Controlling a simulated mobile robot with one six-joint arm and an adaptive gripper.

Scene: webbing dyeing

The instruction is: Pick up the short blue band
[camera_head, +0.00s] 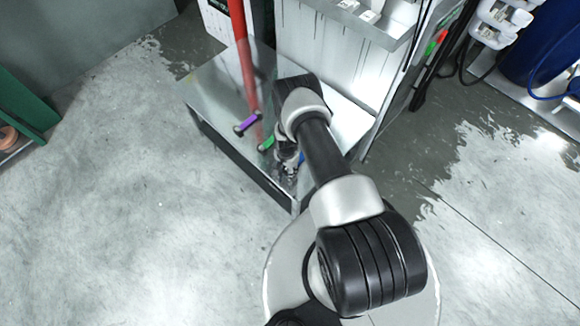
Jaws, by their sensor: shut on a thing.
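My gripper (289,168) points down over the front right part of a low metal table (215,90), mostly hidden behind my arm. It is shut on the short blue band (292,173), of which only a small dark blue bit shows at the fingers. I cannot tell whether the band touches the table top. A green band (266,144) lies just left of my gripper, and a purple band with dark ends (247,123) lies further left.
A red post (242,55) rises behind the bands. A white panel with a shelf (335,50) stands at the table's back. A blue drum (535,50) is far right, a green frame (25,105) far left. The floor at left is clear.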

